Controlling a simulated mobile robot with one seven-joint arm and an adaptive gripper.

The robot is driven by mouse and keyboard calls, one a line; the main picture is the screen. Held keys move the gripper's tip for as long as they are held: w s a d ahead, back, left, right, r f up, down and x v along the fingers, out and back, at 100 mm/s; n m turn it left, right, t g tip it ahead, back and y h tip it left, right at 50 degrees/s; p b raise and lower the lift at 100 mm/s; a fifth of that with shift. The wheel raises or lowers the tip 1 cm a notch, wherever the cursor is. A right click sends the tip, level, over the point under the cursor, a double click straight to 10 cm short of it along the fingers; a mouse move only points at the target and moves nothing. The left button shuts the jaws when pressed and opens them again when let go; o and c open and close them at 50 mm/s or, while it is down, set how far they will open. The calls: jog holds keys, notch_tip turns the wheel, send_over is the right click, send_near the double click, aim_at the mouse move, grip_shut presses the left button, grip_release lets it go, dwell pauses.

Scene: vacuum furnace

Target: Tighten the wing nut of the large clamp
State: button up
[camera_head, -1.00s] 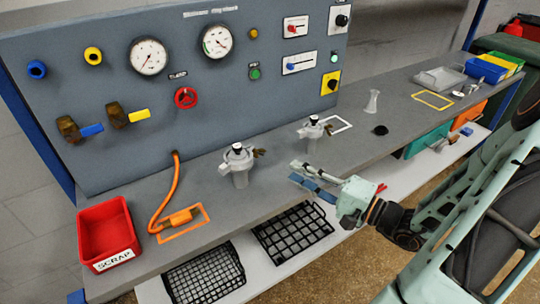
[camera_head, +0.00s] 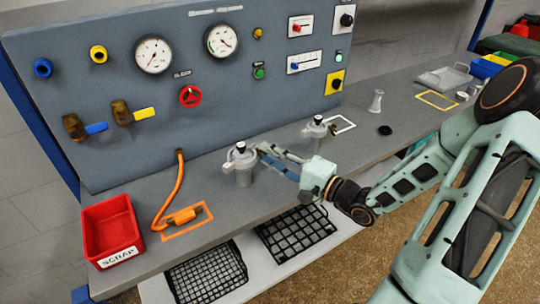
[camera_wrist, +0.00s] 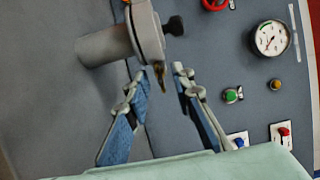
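The large clamp (camera_head: 240,152) sits around the grey fitting (camera_head: 243,175), the nearer of two on the bench. Its brass wing nut (camera_wrist: 160,74) sticks out towards my gripper in the wrist view. My gripper (camera_head: 262,156) is at the right side of this clamp, and its fingers hide the wing nut in the head view. In the wrist view my gripper (camera_wrist: 159,76) is open, with one blue-padded finger on each side of the wing nut's end. A gap shows between the wing nut and each finger. The fingers do not grip it.
A smaller clamped fitting (camera_head: 316,128) stands further right. An orange hose tool (camera_head: 182,216) and a red scrap bin (camera_head: 110,228) are at left. The gauge panel (camera_head: 215,100) rises behind. Black wire baskets (camera_head: 295,232) lie on the lower shelf. Clear bench lies between the fittings.

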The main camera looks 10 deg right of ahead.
grip_shut()
jog(key=shift+m, duration=0.3)
jog(key=m+p, duration=0.1)
jog(key=m, duration=0.1)
jog(key=shift+r+m+p, duration=0.15)
jog(key=shift+m+p, duration=0.15)
jog(key=shift+m, duration=0.1)
jog(key=m+p, duration=0.2)
jog(key=m, duration=0.2)
jog(key=shift+m, duration=0.3)
jog(key=m+p, duration=0.3)
jog(key=m, duration=0.2)
jog(key=shift+m+p, duration=1.25)
jog(key=shift+m, duration=1.25)
